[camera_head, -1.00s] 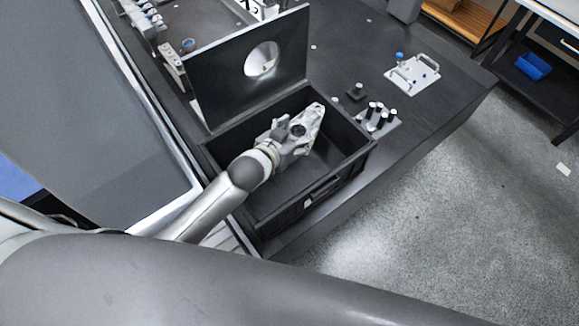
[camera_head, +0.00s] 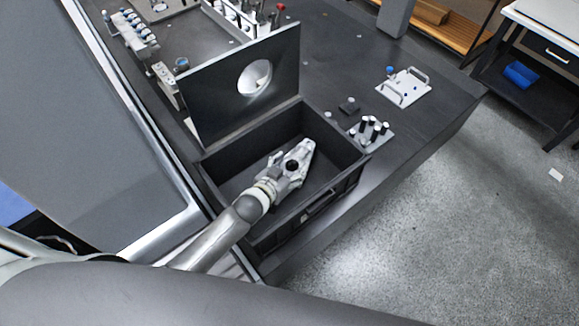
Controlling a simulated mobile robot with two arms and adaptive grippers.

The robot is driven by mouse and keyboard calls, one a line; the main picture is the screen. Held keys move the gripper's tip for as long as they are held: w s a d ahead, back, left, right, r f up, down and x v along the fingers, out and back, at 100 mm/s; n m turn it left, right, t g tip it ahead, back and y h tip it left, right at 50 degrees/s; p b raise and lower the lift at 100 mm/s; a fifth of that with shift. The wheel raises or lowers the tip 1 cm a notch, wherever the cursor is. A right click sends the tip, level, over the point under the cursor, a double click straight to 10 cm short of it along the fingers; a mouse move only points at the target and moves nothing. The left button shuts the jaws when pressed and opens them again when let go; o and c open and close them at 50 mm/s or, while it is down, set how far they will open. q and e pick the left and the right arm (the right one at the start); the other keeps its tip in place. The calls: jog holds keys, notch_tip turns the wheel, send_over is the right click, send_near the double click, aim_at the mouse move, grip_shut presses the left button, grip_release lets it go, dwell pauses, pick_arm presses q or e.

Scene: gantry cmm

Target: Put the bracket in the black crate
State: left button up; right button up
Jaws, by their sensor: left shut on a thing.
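The black crate (camera_head: 232,160) stands open on the dark table. The light grey bracket (camera_head: 303,154) is inside the crate's opening, towards its middle and right. My left gripper (camera_head: 287,167) is shut on the bracket, at its near left end. The bracket appears to be below the rim; I cannot tell whether it touches the crate floor. The gripper's fingers hide part of the bracket. My right gripper is not in view.
A dark upright plate with a round hole (camera_head: 215,90) stands behind the crate. A plate with several black pins (camera_head: 371,133) is close to its right corner. A white fixture plate (camera_head: 403,88) lies farther right.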

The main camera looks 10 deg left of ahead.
pick_arm(q)
jog(key=shift+r, duration=0.15)
jog(key=shift+f+b, duration=0.45)
jog(key=shift+f, duration=0.2)
jog(key=o, duration=1.8)
jog(key=shift+s+f, duration=0.1)
jog(key=shift+r+p, duration=0.6)
jog(key=shift+r, duration=0.2)
jog(key=b+v, duration=0.1)
jog(key=v, duration=0.5)
jog(key=shift+f, duration=0.2)
jog(key=shift+s+a+r, duration=0.15)
jog(key=shift+s+r, duration=0.15)
jog(key=shift+s, duration=0.25)
jog(key=shift+s+r, duration=0.1)
